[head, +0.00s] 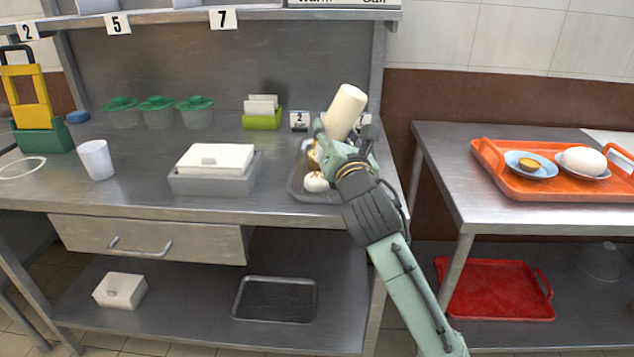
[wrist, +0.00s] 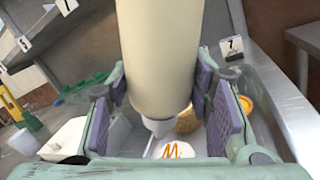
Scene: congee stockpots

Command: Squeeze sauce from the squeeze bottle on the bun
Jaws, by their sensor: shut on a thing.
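My gripper (head: 340,150) is shut on a cream squeeze bottle (head: 347,108), with a purple-padded finger on each side of it in the wrist view (wrist: 160,90). The bottle is tilted, its wide end up and its pale nozzle (wrist: 162,127) pointing down. A white bun (head: 314,186) lies below in a metal tray (head: 298,194) at the right end of the counter. In the wrist view the bun (wrist: 170,158) carries an orange zigzag of sauce, close to the nozzle. Whether the nozzle touches the bun, I cannot tell. My gripper hides part of the tray.
A grey bin with a white lid (head: 215,160) stands left of the tray. A green card holder (head: 262,118) and green-lidded cups (head: 157,112) stand behind. A yellow item (wrist: 187,121) shows past the nozzle. An orange tray (head: 520,186) with dishes is on the right table.

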